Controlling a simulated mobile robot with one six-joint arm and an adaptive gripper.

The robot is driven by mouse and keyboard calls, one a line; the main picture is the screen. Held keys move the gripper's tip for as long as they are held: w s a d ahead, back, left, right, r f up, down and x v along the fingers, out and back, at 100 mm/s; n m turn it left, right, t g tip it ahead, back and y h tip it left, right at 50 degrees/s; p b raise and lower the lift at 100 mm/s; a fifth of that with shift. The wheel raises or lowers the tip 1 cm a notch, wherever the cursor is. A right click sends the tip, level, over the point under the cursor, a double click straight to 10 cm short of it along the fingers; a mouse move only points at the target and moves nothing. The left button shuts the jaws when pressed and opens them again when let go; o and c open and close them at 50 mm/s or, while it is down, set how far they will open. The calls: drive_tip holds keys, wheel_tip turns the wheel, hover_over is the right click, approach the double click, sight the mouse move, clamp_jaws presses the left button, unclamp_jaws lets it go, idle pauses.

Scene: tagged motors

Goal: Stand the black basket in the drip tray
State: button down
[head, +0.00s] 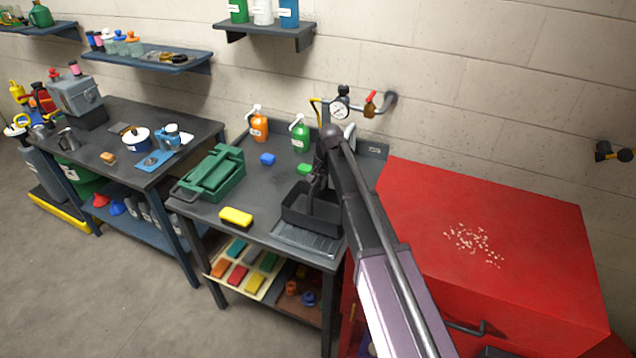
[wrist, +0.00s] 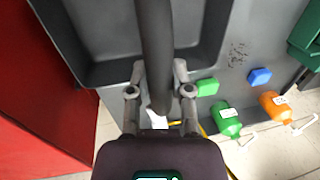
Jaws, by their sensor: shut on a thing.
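The black basket (head: 300,218) is at the right part of the dark workbench, and its open inside faces up. Its upright handle is in my gripper (head: 322,178). In the wrist view the basket (wrist: 90,76) fills the upper part and looks empty, and my gripper (wrist: 160,95) has its two fingers shut on the handle bar (wrist: 154,40). The drip tray (head: 305,243) is a dark, ribbed, shallow tray at the bench's front edge. The basket overlaps the tray's back part in the head view. I cannot tell whether the basket touches the tray or hangs above it.
A red cabinet (head: 490,215) stands close on the right. A green toolbox (head: 215,172), a yellow sponge (head: 236,216), a blue block (head: 267,159), a green block (head: 305,168), an orange bottle (head: 259,127) and a green bottle (head: 300,136) are on the bench.

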drive_tip(key=shift+f+b, duration=0.5)
idle(0.5)
drive_tip(key=shift+c, duration=2.2)
unclamp_jaws()
drive_tip(key=shift+r, duration=0.25)
